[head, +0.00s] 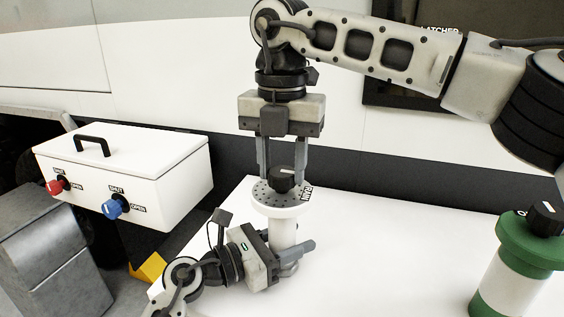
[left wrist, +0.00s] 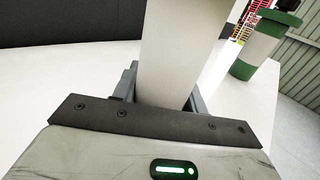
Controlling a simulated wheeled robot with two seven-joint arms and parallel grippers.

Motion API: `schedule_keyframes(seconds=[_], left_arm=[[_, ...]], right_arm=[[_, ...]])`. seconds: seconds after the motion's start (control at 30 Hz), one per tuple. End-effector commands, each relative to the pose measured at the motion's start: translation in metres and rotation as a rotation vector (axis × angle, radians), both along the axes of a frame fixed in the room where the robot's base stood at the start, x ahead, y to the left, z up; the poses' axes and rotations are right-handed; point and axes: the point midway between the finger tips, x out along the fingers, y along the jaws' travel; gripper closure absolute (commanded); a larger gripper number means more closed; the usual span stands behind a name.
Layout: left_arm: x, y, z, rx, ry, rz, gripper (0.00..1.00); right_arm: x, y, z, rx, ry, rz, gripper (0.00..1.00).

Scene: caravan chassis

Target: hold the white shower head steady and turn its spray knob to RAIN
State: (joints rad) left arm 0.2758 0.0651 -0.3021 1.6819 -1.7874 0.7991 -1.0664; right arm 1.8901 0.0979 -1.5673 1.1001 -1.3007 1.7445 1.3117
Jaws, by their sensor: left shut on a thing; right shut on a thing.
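The white shower head (head: 284,232) stands upright on the white table, with a grey perforated disc face on top. My left gripper (head: 290,251) is shut around the white body below the face; the body also fills the middle of the left wrist view (left wrist: 175,50). My right gripper (head: 283,178) points straight down from above and is shut on the knob. The knob's pointer direction is not clear.
A green and white canister (head: 520,262) with a black knob stands at the table's right. A white box (head: 130,165) with a handle, a red knob (head: 57,187) and a blue knob (head: 116,207) is at the left. The white table (head: 400,255) between is clear.

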Motion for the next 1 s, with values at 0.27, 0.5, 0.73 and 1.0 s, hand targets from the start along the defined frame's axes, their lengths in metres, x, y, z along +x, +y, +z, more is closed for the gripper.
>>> schedule_keyframes(seconds=[0.27, 0.5, 0.73, 1.0], left_arm=[[0.000, 0.001, -0.002, 0.002, 0.002, 0.002, 0.83], [0.000, 0.001, -0.002, 0.002, 0.002, 0.002, 0.83], [0.000, 0.000, -0.001, 0.002, 0.002, 0.001, 0.83], [0.000, 0.000, -0.001, 0.002, 0.002, 0.001, 0.83]], right_arm=[[0.000, 0.000, 0.001, 0.001, -0.002, -0.008, 0.84], [0.000, 0.000, 0.001, 0.001, -0.002, -0.007, 0.39], [0.000, 0.000, 0.001, 0.001, -0.001, -0.006, 0.39], [0.000, 0.001, 0.034, 0.003, -0.005, -0.007, 0.39]])
